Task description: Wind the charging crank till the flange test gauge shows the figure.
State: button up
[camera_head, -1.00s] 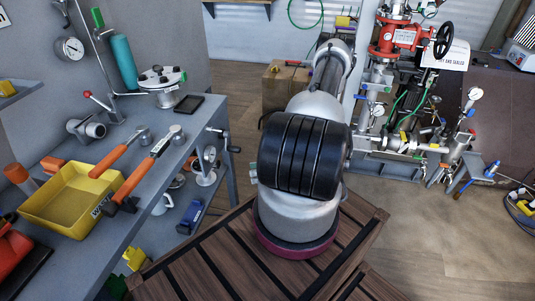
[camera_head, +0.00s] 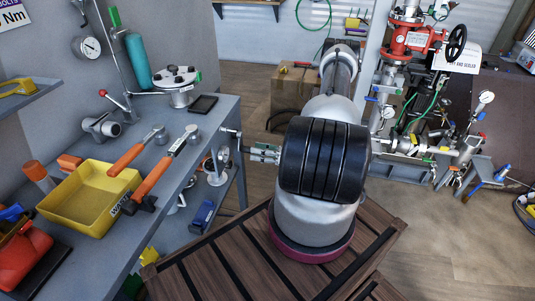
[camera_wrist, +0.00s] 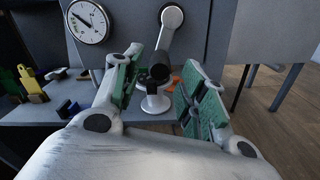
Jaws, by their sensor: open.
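The charging crank (camera_head: 232,134) is on the end of the grey bench. In the wrist view its round hub (camera_wrist: 172,17) is at the top, and a metal arm slants down to a dark grip (camera_wrist: 159,68). My gripper (camera_wrist: 160,72) is open, its green-padded fingers on either side of the dark grip; I cannot tell whether they touch it. In the head view my gripper (camera_head: 263,153) is just right of the crank. A white dial gauge (camera_wrist: 88,21), apparently the flange test gauge, sits left of the crank; its needle points to the upper left.
The bench top holds a yellow tray (camera_head: 62,211), orange-handled tools (camera_head: 150,182) and a lidded pot (camera_head: 178,82). A lower shelf under the crank carries small items, including a blue object (camera_head: 202,216). Red valve piping (camera_head: 408,40) stands at the back right.

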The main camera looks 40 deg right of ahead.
aim_at(248, 150)
jog(key=shift+x, duration=2.15)
jog(key=shift+w+a, duration=0.1)
jog(key=c, duration=0.9)
